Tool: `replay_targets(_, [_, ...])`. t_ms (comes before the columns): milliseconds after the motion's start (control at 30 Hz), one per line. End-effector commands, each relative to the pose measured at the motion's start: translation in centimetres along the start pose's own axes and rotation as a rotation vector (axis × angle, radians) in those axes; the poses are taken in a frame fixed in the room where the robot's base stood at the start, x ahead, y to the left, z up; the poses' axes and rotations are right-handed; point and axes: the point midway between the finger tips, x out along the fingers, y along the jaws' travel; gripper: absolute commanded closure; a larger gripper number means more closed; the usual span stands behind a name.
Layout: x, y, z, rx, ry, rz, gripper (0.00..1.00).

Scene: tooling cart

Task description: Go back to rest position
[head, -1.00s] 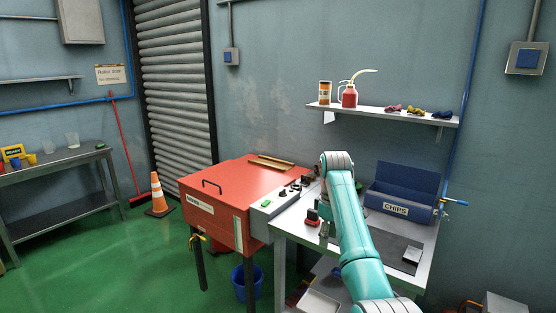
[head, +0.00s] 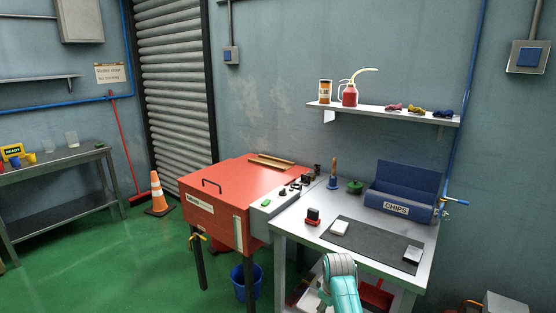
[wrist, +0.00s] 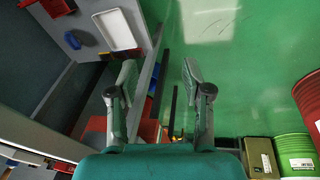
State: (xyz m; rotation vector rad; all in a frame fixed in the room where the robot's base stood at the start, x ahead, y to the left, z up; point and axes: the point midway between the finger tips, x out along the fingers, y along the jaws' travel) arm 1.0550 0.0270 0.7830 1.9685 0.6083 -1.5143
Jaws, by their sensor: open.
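My gripper (wrist: 160,82) shows in the wrist view with its two fingers spread wide apart and nothing between them. It points down past the edge of the cart, with green floor under and beyond the fingers. In the head view only a teal link of my arm shows at the bottom, in front of the steel cart (head: 285,231); the fingers are hidden there.
On the cart top are a dark mat (head: 350,238), a blue chips bin (head: 396,208) and small parts. A red machine (head: 215,225) stands to its left. The wrist view shows a white tray (wrist: 118,30) on the lower shelf and drums (wrist: 312,100) at right.

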Motion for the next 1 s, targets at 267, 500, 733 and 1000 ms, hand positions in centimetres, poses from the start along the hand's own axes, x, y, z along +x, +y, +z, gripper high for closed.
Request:
replay_targets(267, [7.4,-5.4,6.6,0.089,0.092,0.075,0.50])
replay_targets(500, [11.1,-10.3,12.6,0.167,0.182,0.138,0.50])
replay_targets(733, [12.4,-15.2,18.5,0.240,0.271,0.192,0.50])
replay_targets(1000, [11.2,-21.0,25.2,0.323,0.382,0.248,0.50])
